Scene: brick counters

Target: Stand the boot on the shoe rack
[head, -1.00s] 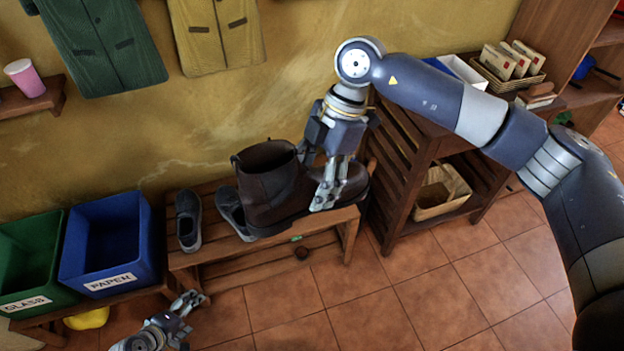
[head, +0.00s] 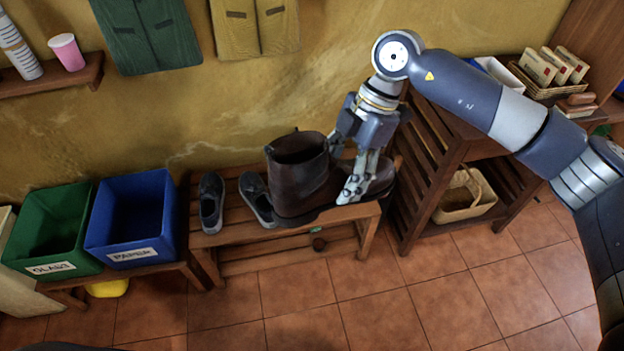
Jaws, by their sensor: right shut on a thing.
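The dark brown boot (head: 298,183) is upright at the right end of the wooden shoe rack (head: 236,236), toe pointing right. Its sole is at or just above the top slats; I cannot tell whether it touches. My right gripper (head: 356,188) comes down from above and is shut on the boot near its front, hiding part of the toe. My left gripper is out of the picture.
Two grey shoes, one at the rack's left end (head: 211,202) and one beside the boot (head: 257,197), share the top. Green (head: 52,262) and blue (head: 133,248) bins stand left. A slatted wooden stand (head: 421,185) is close on the right. The tiled floor in front is clear.

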